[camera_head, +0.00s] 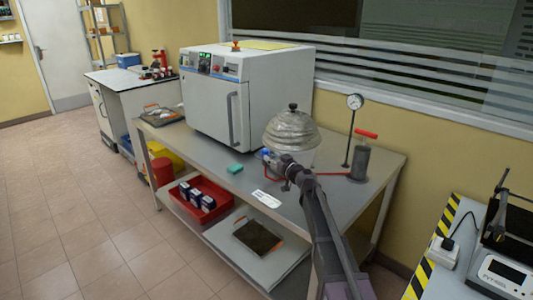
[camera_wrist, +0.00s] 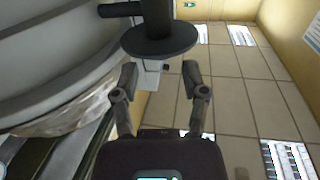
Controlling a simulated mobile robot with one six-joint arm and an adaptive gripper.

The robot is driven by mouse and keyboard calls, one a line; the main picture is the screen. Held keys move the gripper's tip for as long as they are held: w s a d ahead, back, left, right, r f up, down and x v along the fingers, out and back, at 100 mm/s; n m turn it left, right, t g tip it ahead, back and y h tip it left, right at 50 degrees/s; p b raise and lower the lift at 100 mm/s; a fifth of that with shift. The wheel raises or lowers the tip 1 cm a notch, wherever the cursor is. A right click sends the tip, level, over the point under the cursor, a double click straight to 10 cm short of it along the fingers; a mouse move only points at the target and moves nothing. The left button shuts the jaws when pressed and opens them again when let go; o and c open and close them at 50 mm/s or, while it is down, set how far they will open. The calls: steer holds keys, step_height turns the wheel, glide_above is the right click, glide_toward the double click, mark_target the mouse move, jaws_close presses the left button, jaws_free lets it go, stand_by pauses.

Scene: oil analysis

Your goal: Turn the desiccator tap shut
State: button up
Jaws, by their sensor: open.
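The desiccator (camera_head: 292,130) is a domed vessel with a dark knob on top, standing on the grey bench right of the white oven. In the wrist view its pale curved wall (camera_wrist: 50,65) fills the left side. A dark post with a round black flange (camera_wrist: 165,46), apparently the tap, stands at the top centre, with a small light-grey block (camera_wrist: 150,76) under it. My gripper (camera_wrist: 160,72) is open, its two fingers on either side of the block, with visible gaps. In the head view my gripper (camera_head: 275,160) is at the desiccator's front side; contact is hidden.
The white oven (camera_head: 215,100) stands left on the bench (camera_head: 240,187). A gauge on a stand (camera_head: 354,102), a red hose (camera_head: 334,174) and a grey cylinder with a red handle (camera_head: 361,162) are at right. A teal block (camera_head: 235,169) and white card (camera_head: 267,198) lie in front.

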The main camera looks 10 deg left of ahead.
mark_target(267, 153)
steer(key=shift+x, duration=2.65)
jaws_close()
